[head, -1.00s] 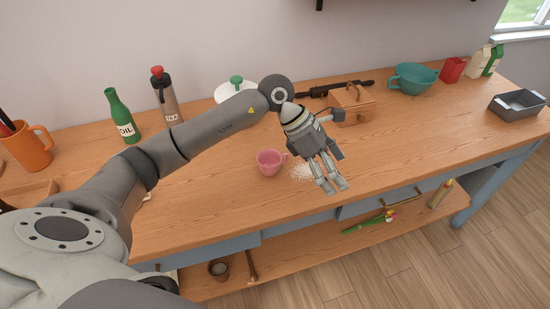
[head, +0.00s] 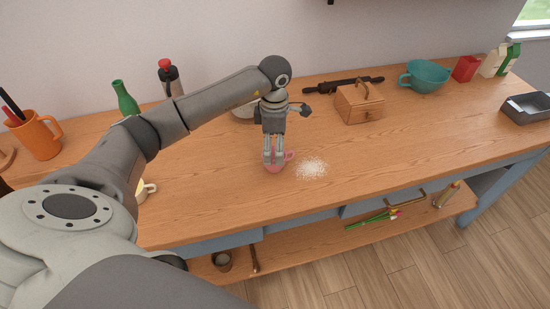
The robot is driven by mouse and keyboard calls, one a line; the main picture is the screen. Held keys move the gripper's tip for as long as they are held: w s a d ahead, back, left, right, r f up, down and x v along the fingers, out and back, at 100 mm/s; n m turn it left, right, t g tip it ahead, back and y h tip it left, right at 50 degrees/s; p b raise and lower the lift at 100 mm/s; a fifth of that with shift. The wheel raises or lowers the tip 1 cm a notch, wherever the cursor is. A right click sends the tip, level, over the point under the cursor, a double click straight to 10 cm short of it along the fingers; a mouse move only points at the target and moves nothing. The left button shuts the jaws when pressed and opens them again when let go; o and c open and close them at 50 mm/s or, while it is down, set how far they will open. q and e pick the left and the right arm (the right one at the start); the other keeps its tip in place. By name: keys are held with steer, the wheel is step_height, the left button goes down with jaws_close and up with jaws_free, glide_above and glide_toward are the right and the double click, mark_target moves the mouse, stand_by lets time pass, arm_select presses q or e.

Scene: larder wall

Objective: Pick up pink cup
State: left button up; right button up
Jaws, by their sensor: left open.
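The pink cup (head: 288,156) stands on the wooden counter, left of a patch of white grains. My left gripper (head: 274,162) points down right at the cup and hides much of it. Its fingers are open and overlap the cup in the view. Whether they touch it, or reach inside it, I cannot tell. My right gripper is not in view.
White grains (head: 312,168) lie on the counter (head: 400,130) right of the cup. A wooden box (head: 358,104), a rolling pin (head: 343,85) and a teal bowl (head: 425,77) stand behind to the right. An orange mug (head: 36,136) and green bottle (head: 124,98) are at left.

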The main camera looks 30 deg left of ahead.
mark_target(273, 168)
arm_select(q)
step_height(273, 168, down, 4)
steer(key=shift+r+p, duration=0.2)
steer(key=shift+p, duration=0.6)
steer(key=shift+f, duration=0.35)
steer(key=shift+c, duration=0.2)
steer(key=c, duration=1.1)
